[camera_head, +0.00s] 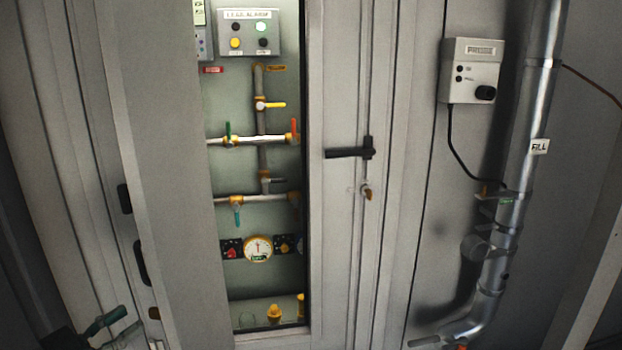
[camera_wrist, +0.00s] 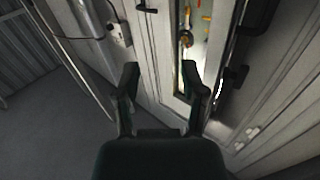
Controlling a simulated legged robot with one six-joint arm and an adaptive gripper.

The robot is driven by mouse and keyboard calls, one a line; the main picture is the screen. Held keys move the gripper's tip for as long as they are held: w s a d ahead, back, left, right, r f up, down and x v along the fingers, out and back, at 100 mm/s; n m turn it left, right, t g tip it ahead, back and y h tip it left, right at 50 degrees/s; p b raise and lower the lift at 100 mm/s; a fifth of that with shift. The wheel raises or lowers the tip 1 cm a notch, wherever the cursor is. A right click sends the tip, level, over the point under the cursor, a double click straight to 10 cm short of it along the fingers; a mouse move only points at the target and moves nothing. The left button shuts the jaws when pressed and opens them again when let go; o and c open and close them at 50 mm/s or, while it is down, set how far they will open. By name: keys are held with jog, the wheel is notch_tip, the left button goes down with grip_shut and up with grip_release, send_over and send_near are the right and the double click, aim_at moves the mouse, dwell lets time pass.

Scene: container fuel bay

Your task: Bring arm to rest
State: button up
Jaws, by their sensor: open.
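My gripper (camera_wrist: 165,80) shows in the wrist view with its two dark fingers spread apart and nothing between them. Beyond the fingers are the grey cabinet front and the narrow opening with the gauge (camera_wrist: 186,39). The fingers look clear of the cabinet, though the exact distance cannot be told. In the head view the gripper cannot be made out surely; a dark green part at the lower left edge may be mine.
The grey cabinet has a black handle (camera_head: 350,153) beside an opening with pipes, coloured valves and a round gauge (camera_head: 258,248). A control box (camera_head: 472,71) and a silver fill pipe (camera_head: 527,140) stand right. Bare floor (camera_wrist: 55,130) lies left in the wrist view.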

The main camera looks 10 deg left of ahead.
jog(key=w+r+t+y, duration=0.1)
jog(key=w+r+y, duration=0.15)
jog(key=w, duration=0.35)
jog(key=w+d+r+n+y, duration=0.3)
jog(key=w+d+r+y, duration=0.2)
jog(key=d, duration=0.3)
jog(key=w+d+r+n+y, duration=0.3)
jog(key=w+d+r+y, duration=0.25)
jog(key=d, duration=0.25)
jog(key=s+d+f+g+h, duration=0.1)
jog(key=s+d+f+g, duration=0.3)
jog(key=s+d+f, duration=0.2)
jog(key=s+d+f+g+h, duration=0.2)
jog(key=s+d+f, duration=0.5)
jog(key=d, duration=0.7)
jog(key=s+d+f+g+h, duration=0.2)
jog(key=s+d+f+g, duration=0.3)
jog(key=s+d, duration=0.5)
notch_tip(320, 180, down, 2)
jog(key=shift+s+f+g, duration=0.1)
jog(key=shift+s+g, duration=0.2)
